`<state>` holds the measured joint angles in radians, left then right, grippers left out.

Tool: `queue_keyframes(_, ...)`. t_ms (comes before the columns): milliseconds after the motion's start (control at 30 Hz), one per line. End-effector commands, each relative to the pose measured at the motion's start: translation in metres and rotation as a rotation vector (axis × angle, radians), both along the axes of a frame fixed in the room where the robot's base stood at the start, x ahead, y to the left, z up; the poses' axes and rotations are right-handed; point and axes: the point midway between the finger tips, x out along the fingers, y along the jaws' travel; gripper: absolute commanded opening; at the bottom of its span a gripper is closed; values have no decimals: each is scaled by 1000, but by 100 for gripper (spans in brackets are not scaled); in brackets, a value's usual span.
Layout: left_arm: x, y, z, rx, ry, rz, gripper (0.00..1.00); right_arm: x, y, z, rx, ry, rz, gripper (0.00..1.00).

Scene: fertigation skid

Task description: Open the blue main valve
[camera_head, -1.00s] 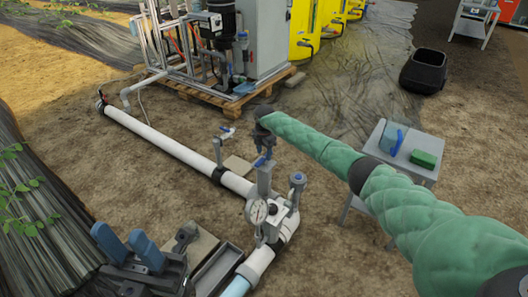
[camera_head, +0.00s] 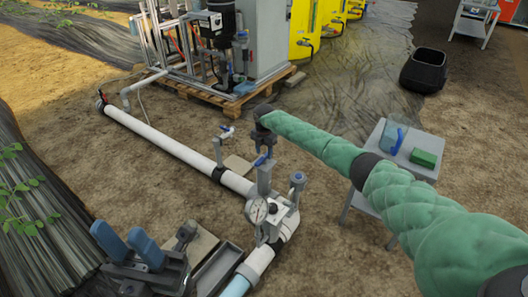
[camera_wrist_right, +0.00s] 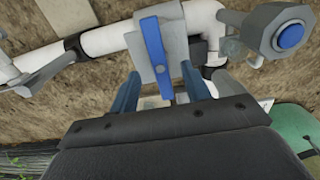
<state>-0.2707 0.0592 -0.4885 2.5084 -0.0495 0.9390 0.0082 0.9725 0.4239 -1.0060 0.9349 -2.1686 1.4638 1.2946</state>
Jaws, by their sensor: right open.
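The blue main valve has a flat blue lever (camera_wrist_right: 157,55) on a grey body; it also shows in the head view (camera_head: 262,160) on top of the white pipe, above a round gauge. My right gripper (camera_wrist_right: 162,88) is open. In the wrist view its two blue fingers lie on either side of the lever's lower end; contact cannot be told. In the head view the right gripper (camera_head: 266,148) is just above the valve, at the end of my green-sleeved arm. My left gripper (camera_head: 119,234) is open and empty at the bottom left.
The white pipe (camera_head: 165,143) runs from the far left to the near centre. A second, round blue-topped fitting (camera_head: 298,179) stands right of the valve. A small table (camera_head: 365,200) with a green box (camera_head: 424,159) is right, partly behind my arm. A black bin (camera_head: 424,70) stands farther back.

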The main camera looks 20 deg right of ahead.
Motion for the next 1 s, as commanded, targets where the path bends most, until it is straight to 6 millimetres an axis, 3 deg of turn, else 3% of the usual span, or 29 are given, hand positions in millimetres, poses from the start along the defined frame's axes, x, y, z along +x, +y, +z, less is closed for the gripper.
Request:
queue_keyframes(800, 0, 1, -17, -12, 2, 5, 36, -1, 0, -43, 0, 1, -1, 47)
queue_keyframes(1000, 0, 0, -18, -6, 2, 3, 36, -1, 0, -45, 0, 0, -1, 47)
